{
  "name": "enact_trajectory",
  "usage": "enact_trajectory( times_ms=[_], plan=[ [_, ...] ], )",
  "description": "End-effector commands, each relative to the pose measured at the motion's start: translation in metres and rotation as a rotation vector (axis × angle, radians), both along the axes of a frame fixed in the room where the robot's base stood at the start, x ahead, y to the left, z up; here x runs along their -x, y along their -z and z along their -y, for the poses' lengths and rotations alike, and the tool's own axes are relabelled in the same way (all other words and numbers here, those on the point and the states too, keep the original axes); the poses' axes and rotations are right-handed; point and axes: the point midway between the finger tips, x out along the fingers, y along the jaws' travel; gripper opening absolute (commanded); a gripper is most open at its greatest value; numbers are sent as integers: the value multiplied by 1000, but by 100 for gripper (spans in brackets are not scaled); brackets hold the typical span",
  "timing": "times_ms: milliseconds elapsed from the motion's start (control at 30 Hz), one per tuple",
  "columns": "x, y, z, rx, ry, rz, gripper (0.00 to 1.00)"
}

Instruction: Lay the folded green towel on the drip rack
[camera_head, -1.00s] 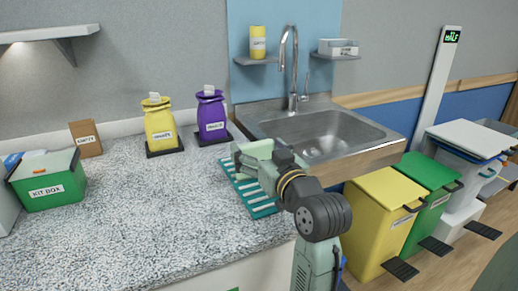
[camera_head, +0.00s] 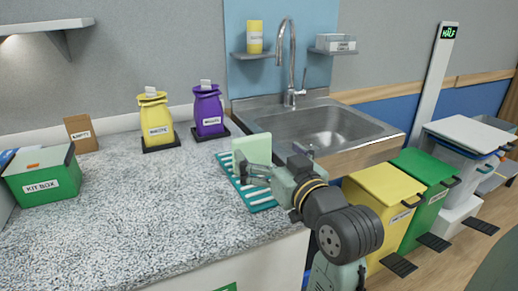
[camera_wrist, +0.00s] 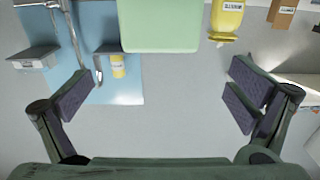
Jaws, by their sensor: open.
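The folded green towel (camera_head: 254,149) is a pale green slab standing on edge at the drip rack, behind my gripper in the head view. Its lower edge is partly hidden by my gripper, so I cannot tell exactly how it rests. The drip rack (camera_head: 262,205) is teal with white stripes and lies on the counter beside the sink. My gripper (camera_head: 248,174) is open; in the wrist view its fingers (camera_wrist: 160,98) are spread apart with nothing between them. The towel also shows at the top of the wrist view (camera_wrist: 162,25), beyond the fingertips.
The sink (camera_head: 325,130) is right of the rack. A purple container (camera_head: 208,112) and a yellow container (camera_head: 155,120) stand behind it to the left. A green kit box (camera_head: 42,183) is far left. The counter's middle is clear.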

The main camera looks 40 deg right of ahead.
Motion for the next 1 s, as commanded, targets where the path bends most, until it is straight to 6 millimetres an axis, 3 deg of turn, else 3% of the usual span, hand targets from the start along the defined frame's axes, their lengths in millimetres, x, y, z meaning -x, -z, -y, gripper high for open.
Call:
enact_trajectory(
  times_ms=[100,333,1000],
  plan=[
    [25,2,-5,2,4,1,100],
    [52,0,-12,2,1,1,100],
    [56,0,-14,1,0,-1,100]
  ],
)
